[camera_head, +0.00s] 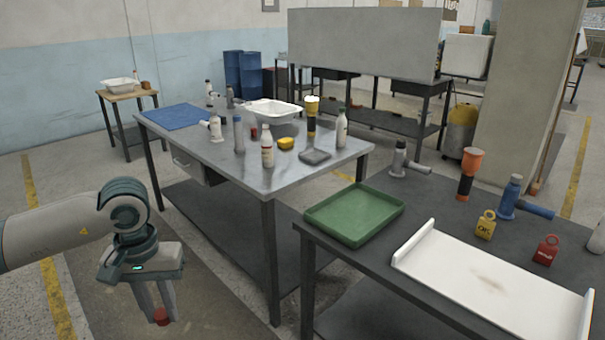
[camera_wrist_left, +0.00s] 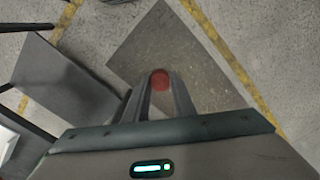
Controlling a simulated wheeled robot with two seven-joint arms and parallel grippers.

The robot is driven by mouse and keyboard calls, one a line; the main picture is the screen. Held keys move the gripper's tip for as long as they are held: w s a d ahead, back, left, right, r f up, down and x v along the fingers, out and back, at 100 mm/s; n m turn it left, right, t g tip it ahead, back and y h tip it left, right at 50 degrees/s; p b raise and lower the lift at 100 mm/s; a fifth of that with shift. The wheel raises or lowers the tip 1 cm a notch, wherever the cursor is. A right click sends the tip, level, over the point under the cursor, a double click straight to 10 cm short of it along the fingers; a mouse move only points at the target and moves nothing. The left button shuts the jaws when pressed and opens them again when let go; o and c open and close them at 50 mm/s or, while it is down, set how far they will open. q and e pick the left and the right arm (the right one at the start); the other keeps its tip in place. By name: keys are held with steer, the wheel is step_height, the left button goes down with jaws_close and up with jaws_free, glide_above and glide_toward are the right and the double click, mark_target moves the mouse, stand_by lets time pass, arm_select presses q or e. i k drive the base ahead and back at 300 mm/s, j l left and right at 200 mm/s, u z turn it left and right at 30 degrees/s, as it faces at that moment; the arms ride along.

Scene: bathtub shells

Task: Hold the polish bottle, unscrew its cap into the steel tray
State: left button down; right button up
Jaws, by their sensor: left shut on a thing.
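My left gripper (camera_head: 158,308) hangs at the lower left, pointing down, shut on a small red cap-like piece (camera_head: 161,318). The red piece also shows between the fingertips in the left wrist view (camera_wrist_left: 160,79), above the floor. A white bottle with a reddish label (camera_head: 267,151) stands upright on the steel table, well right of and beyond the gripper. Another pale bottle (camera_head: 341,128) stands near the table's right side. I cannot tell which is the polish bottle. A small grey tray (camera_head: 315,156) lies flat on the same table. My right gripper is out of view.
The steel table (camera_head: 225,168) also holds a blue mat (camera_head: 174,117), a white basin (camera_head: 272,109) and a yellow item (camera_head: 286,143). At right, a dark table carries a green tray (camera_head: 354,213) and a white panel (camera_head: 492,283). Floor around the left gripper is clear.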

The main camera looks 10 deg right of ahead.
mark_target(267, 140)
steer(key=i+z, duration=0.1)
steer(key=z, duration=0.3)
steer(key=j+z, duration=0.1)
steer(key=z, duration=0.3)
steer(key=i+j+z, duration=0.1)
steer(key=z, duration=0.3)
steer(key=i+j+z, duration=0.25)
steer(key=j, duration=0.15)
steer(key=i+j+z, duration=0.2)
steer(key=j, duration=0.2)
steer(key=j+z, duration=0.25)
steer(key=j, duration=0.15)
steer(key=i+j+z, duration=0.25)
steer(key=j, duration=0.25)
steer(key=i+j, duration=0.1)
steer(key=j, duration=1)
steer(key=i+j+z, duration=0.1)
steer(key=j, duration=1)
